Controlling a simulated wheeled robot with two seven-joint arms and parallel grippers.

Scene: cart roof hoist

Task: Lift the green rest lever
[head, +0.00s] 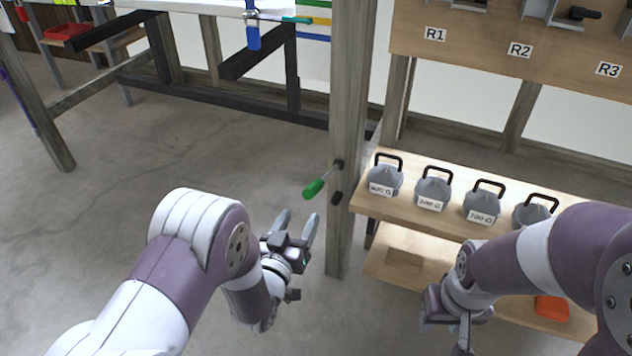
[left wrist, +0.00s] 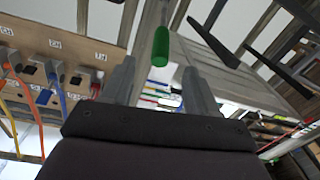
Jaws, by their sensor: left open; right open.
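The green rest lever (head: 313,189) has a green grip on a thin rod fixed to a wooden post (head: 347,120); it points left and slightly down from the post in the head view. My left gripper (head: 297,225) is open and empty, below and a little left of the green grip, apart from it. In the left wrist view the green grip (left wrist: 161,46) shows beyond and between the two open fingers (left wrist: 162,85). My right gripper (head: 457,335) is low at the right in the head view, in front of the shelf; its fingertips are partly cut off by the frame edge.
A wooden shelf (head: 400,208) at right holds several grey labelled buckets (head: 385,180); an orange item (head: 552,308) lies on the lower level. A board (head: 480,45) with R1, R2 and R3 labels is above. Dark beams (head: 220,102) stand behind. Floor at left is clear.

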